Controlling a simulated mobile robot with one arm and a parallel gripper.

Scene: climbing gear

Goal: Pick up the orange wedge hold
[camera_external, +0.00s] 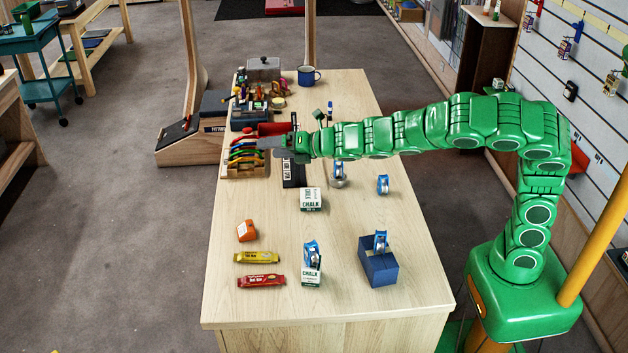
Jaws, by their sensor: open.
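The orange wedge hold (246,230) lies on the left part of the wooden table, a small orange block with a pale patch on its side. It is above the yellow bar in the picture, near the table's left edge. My gripper (270,148) is at the end of my green arm, over the rack of coloured items at the table's left edge. It is open, well away from the orange wedge hold and further back on the table. Its fingertips are small in this view, and part of the rack is hidden behind it.
A yellow bar (257,257) and a red bar (261,281) lie near the orange hold. White chalk boxes (312,199) stand to its right, with a blue box (379,268) further right.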

